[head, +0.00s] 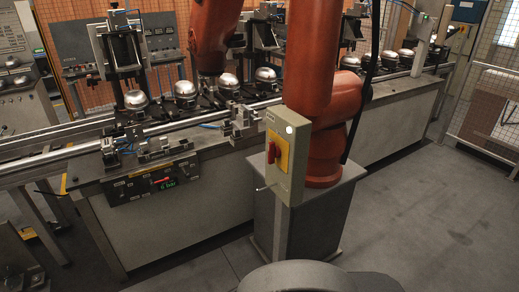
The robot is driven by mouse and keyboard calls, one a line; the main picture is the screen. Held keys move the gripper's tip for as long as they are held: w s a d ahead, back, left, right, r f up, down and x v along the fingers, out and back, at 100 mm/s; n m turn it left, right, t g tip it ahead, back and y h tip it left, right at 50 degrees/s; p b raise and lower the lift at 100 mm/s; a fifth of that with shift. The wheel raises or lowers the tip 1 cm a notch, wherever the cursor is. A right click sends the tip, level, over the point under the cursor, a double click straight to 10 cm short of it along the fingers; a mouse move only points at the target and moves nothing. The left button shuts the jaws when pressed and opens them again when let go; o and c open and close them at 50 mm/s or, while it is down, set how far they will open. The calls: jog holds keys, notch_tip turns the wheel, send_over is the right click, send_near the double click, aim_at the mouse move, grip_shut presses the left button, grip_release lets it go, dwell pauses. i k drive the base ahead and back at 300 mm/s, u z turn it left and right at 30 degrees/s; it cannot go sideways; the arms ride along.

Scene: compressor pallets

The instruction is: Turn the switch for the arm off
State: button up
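The switch is a red rotary handle (271,153) on a yellow plate (283,151), mounted on a beige control box (297,167). A round white light (289,129) shows near the top of the box. The box stands upright in front of the orange industrial arm (318,60), which rises from a grey pedestal (335,215). The handle is small here and its exact on or off position is hard to read. My gripper is not in view.
A long conveyor bench (215,190) runs behind the box, carrying several shiny metal domes (186,90). A mesh fence (490,90) stands at the right. The grey floor (430,215) right of the pedestal is clear.

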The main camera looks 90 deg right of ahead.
aim_at(274, 151)
jog(key=z, duration=0.65)
jog(key=i, duration=0.9)
jog(key=z, duration=1.15)
jog(key=i, duration=0.5)
jog(key=z, duration=0.4)
